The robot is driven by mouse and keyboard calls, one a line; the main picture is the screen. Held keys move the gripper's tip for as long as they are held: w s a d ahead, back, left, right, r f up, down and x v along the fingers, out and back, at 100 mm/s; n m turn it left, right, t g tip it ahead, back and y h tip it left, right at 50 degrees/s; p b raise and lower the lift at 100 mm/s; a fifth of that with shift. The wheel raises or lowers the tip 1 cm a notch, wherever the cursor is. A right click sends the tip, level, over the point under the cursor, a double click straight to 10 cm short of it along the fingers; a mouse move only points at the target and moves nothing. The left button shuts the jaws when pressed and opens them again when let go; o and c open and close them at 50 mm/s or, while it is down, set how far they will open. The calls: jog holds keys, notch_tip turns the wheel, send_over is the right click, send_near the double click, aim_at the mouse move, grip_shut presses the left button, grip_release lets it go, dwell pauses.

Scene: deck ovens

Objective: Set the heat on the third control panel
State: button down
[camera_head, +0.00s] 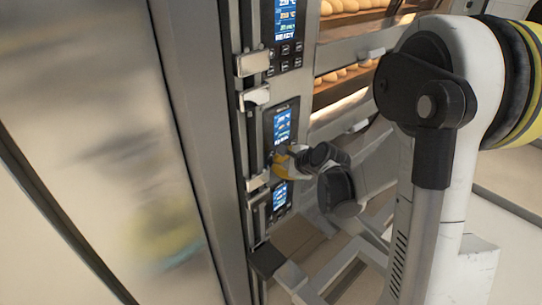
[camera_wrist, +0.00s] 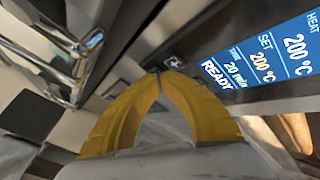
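Control panels are stacked up the oven front in the head view: an upper one (camera_head: 285,28), a middle one (camera_head: 283,124) and a lower one (camera_head: 280,197). I cannot tell their full numbering, as the column runs out of the top of the picture. My gripper (camera_head: 276,160) is at the bottom of the middle panel. In the wrist view my gripper's yellow fingers (camera_wrist: 158,75) meet at their tips against or close to the dark panel face, with nothing seen between them. The panel's blue screen (camera_wrist: 265,60) reads HEAT 200 °C, SET 200 °C, TIME 20 min, READY. Contact is unclear.
Metal latches or handles (camera_head: 252,63) stick out left of the panels; a chrome one (camera_wrist: 62,60) shows in the wrist view. A large steel surface (camera_head: 90,110) fills the left. Oven decks with bread (camera_head: 345,75) lie right of the panels, partly behind my arm.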

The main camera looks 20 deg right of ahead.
jog(key=shift+w, duration=0.1)
jog(key=shift+w+a, duration=0.2)
jog(key=shift+w, duration=0.1)
jog(key=shift+w+a, duration=0.1)
jog(key=shift+w, duration=0.25)
dwell(1.0)
jog(key=shift+s, duration=0.1)
jog(key=shift+s+d+b, duration=0.25)
jog(key=shift+s+b, duration=0.05)
jog(key=shift+s, duration=0.35)
jog(key=shift+s, duration=0.1)
jog(key=s, duration=0.1)
jog(key=s+d, duration=0.1)
jog(key=s, duration=0.1)
jog(key=s+d, duration=0.1)
jog(key=shift+s, duration=0.2)
jog(key=shift+s+f, duration=0.1)
dwell(0.6)
